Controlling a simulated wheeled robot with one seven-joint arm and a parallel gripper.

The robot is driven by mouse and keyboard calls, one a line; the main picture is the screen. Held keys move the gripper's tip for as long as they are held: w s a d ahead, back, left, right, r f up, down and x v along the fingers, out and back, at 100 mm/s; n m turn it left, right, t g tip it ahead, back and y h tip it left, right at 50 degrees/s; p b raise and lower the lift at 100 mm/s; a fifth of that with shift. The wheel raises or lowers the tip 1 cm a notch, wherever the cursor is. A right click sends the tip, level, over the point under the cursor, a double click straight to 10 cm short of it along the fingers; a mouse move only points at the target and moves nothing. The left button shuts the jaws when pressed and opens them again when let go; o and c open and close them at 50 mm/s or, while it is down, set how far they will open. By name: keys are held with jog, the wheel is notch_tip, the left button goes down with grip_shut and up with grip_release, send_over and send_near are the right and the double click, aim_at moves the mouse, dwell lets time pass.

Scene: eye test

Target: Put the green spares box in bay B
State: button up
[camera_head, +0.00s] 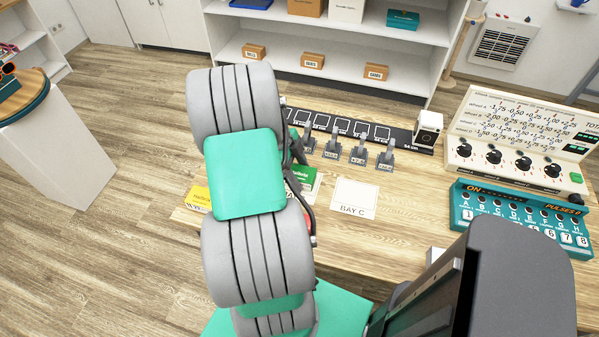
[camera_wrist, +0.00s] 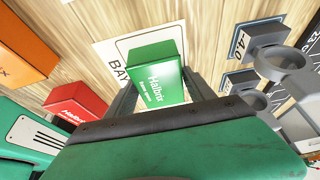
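The green spares box (camera_wrist: 157,82), with white "Halbrix" lettering, lies between my gripper's (camera_wrist: 161,78) two grey fingers in the wrist view. The fingers meet its sides with no clear gap, so my gripper looks shut on it. A white bay card (camera_wrist: 110,59) reading "BAY" shows beside and under the box; its letter is hidden. In the head view part of the green box (camera_head: 306,178) shows right of my arm, just left of the BAY C card (camera_head: 354,198). My arm hides the fingers there. I cannot tell whether the box touches the card.
A red box (camera_wrist: 76,102) and an orange box (camera_wrist: 24,50) are left of it in the wrist view. A yellow box (camera_head: 198,197) sits at the table's left edge. Grey upright fixtures (camera_head: 358,154) stand behind the cards. A teal console (camera_head: 520,215) is at right.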

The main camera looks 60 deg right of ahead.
jog(key=shift+o, duration=1.2)
